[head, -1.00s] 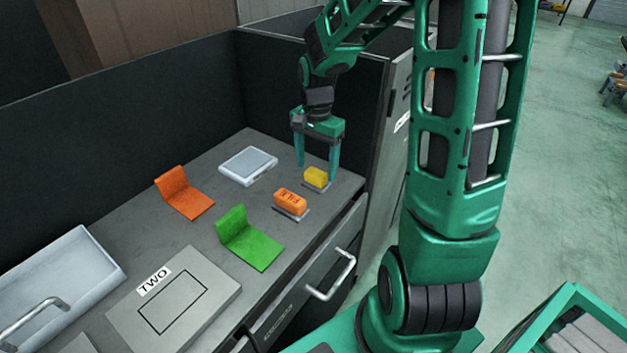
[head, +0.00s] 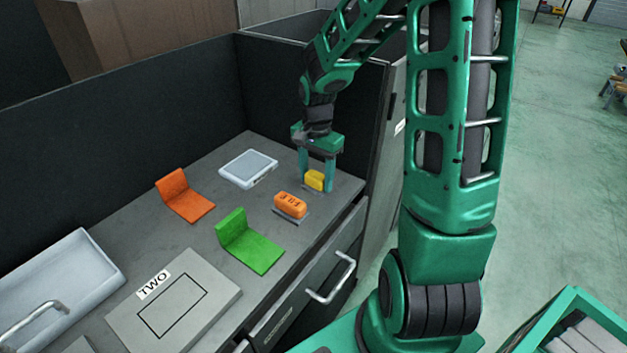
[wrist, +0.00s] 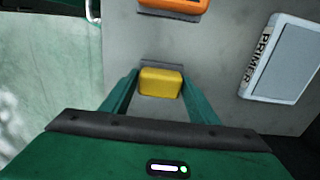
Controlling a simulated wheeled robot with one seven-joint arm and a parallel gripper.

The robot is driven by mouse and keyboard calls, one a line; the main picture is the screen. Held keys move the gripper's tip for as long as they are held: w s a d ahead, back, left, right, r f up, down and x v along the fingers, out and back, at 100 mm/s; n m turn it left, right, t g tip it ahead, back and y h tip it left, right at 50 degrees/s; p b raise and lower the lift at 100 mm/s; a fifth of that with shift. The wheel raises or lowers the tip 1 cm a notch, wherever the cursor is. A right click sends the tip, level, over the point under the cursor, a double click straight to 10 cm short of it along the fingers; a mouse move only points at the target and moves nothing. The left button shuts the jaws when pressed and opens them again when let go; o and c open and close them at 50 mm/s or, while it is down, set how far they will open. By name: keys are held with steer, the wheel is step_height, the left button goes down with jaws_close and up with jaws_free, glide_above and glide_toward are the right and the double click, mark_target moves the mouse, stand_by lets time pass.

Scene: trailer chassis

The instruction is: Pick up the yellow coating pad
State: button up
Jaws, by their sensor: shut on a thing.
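The yellow coating pad (head: 315,180) is a small block near the right end of the grey worktop. My gripper (head: 315,186) is around it from above, with one green finger on each side. In the wrist view the yellow pad (wrist: 160,83) sits between the two fingers of my gripper (wrist: 160,90), which are shut on it. The pad is at worktop level; I cannot tell whether it is clear of its grey holder. Part of the pad is hidden by a finger in the head view.
An orange lettered block (head: 290,205) stands close by on a grey base. A white-framed PRIMER tray (head: 248,168), an orange bracket (head: 184,196) and a green bracket (head: 248,241) lie on the worktop (head: 185,235). A dark wall (head: 130,118) rises behind.

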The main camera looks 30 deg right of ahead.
mark_target(315, 175)
steer(key=shift+r, duration=0.15)
step_height(315, 175, up, 4)
steer(key=shift+s+a+r, duration=0.1)
steer(key=shift+a+r, duration=0.05)
steer(key=s+a+r, duration=0.6)
steer(key=s+a, duration=0.1)
steer(key=a, duration=0.2)
steer(key=shift+r, duration=0.2)
steer(key=shift+d, duration=0.1)
steer(key=o, duration=0.5)
steer(key=c, duration=0.3)
